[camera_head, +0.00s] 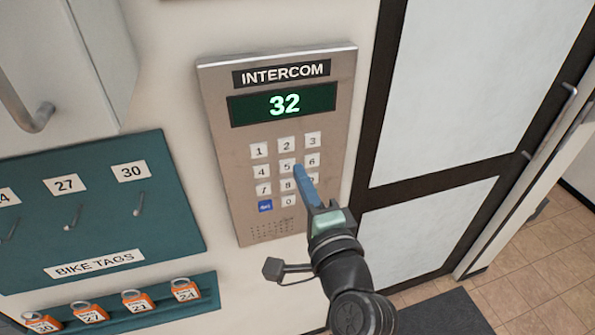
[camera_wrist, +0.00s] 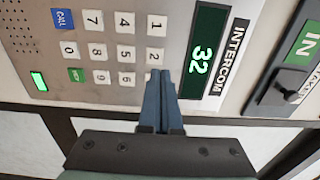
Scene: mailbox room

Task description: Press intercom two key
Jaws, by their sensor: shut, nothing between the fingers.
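The intercom panel (camera_head: 222,130) is a tan metal plate on the wall, with a lit green display (camera_head: 284,104) reading 32. Its white two key (camera_head: 286,145) is in the middle of the top key row. In the wrist view the panel is turned sideways and the two key (camera_wrist: 154,54) shows uncovered. My gripper (camera_head: 299,168) is shut and empty, its blue fingers in front of the keypad. In the head view the tips overlap the area between five and six. In the wrist view the fingertips (camera_wrist: 158,73) sit just below two, partly hiding three. Contact is unclear.
A teal bike tags board (camera_head: 100,215) with hooks is left of the panel, above a rack of orange tags (camera_head: 137,300). A grey cabinet (camera_head: 60,70) is at upper left. A dark-framed door (camera_head: 430,200) stands right. A black IN plate (camera_wrist: 290,65) shows in the wrist view.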

